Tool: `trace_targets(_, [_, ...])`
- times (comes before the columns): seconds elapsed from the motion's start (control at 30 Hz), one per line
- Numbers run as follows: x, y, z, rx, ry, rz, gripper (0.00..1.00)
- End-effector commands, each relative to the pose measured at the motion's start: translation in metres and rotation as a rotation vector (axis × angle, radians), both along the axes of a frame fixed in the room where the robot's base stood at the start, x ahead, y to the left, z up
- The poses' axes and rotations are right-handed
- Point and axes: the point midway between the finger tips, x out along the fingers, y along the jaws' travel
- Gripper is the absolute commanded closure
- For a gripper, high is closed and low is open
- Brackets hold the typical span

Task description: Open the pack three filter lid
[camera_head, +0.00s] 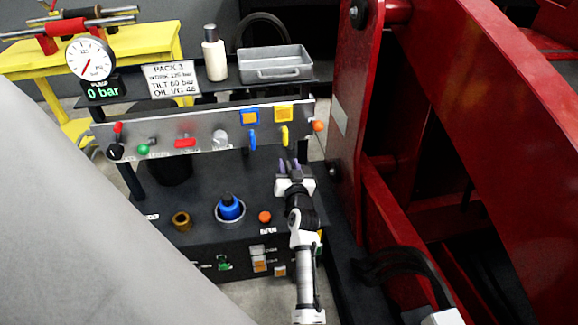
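On the dark top of the pack, a blue domed cap (230,206) sits upright in a grey ring (231,219); it looks like the filter lid, but no readable label confirms this. A brass cylindrical fitting (181,221) stands to its left and an orange-red knob (265,217) to its right. My gripper (289,164) is over the right part of the pack, up and right of the blue cap and apart from it. Its fingers look spread with nothing held, though they are small in view.
A control panel (205,136) with levers and knobs runs behind the pack top. Above it, a shelf carries a gauge (91,59), a PACK 3 sign (171,79), a white bottle (214,54) and a grey tray (275,64). A large red frame (480,120) blocks the right.

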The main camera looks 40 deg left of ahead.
Motion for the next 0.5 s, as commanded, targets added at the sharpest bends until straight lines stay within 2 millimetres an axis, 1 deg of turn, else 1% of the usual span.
trace_targets(0.1, [-0.0001, -0.0002, 0.0002, 0.0, 0.0, 0.0, 0.67])
trace_targets(0.13, [0.0, -0.0002, 0.0002, 0.0, 0.0, 0.0, 0.7])
trace_targets(0.37, [-0.0001, -0.0003, 0.0003, 0.0, 0.0, 0.0, 1.0])
trace_targets(0.5, [-0.0001, -0.0004, 0.0003, 0.0, 0.0, 0.0, 1.0])
